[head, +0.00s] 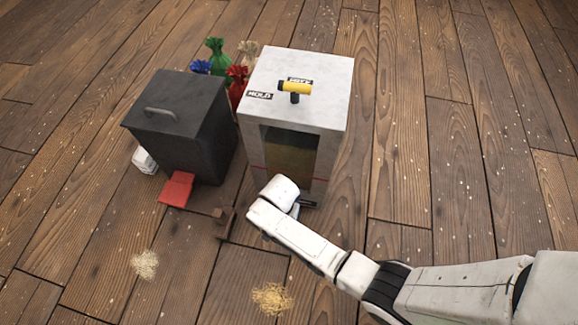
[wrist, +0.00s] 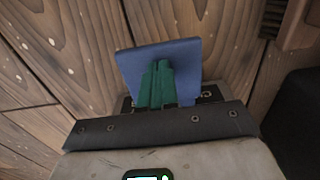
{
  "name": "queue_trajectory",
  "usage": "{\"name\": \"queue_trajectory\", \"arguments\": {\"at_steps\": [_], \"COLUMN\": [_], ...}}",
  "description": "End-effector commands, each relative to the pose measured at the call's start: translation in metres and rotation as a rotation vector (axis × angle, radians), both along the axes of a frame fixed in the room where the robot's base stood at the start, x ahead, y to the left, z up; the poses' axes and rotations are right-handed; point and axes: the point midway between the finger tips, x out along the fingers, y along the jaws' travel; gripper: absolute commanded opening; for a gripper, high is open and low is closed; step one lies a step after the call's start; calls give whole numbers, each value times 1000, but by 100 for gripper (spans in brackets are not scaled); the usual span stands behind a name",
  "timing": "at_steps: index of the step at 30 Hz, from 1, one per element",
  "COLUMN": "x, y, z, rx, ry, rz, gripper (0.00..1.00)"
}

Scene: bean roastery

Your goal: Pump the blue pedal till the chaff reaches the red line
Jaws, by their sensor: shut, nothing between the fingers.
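The blue pedal (wrist: 185,60) shows in the wrist view as a flat blue plate. In the head view it is hidden behind my arm. My gripper (wrist: 157,75) is shut and empty, its green fingers over the pedal; I cannot tell whether they touch it. In the head view my gripper (head: 307,203) is low at the front of a white cabinet (head: 335,100). The cabinet has a dark window (head: 290,150) with a brownish olive area inside. A thin red line (head: 257,167) crosses low on the front. The chaff level behind the window is unclear.
A dark bin (head: 180,110) with a red pedal (head: 176,188) stands left of the cabinet. A yellow handle (head: 295,87) is on the cabinet top. Several tied sacks (head: 216,55) stand behind. A small brown object (head: 224,222) and loose piles (head: 271,298) lie in front. Floor at right is clear.

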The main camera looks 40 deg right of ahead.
Motion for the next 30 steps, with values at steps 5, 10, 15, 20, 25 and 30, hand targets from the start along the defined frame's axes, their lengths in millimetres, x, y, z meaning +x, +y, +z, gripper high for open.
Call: {"name": "queue_trajectory", "arguments": {"at_steps": [5,10,15,20,25,30], "x": [0,0,0,0,0,0], "y": [0,0,0,0,0,0], "z": [-10,-16,-16,-16,-19,-27], "rx": [0,0,1,1,0,1], "ry": [0,0,-1,-1,0,1], "rz": [0,0,0,0,0,0], "gripper": [0,0,0,0,0,0]}}
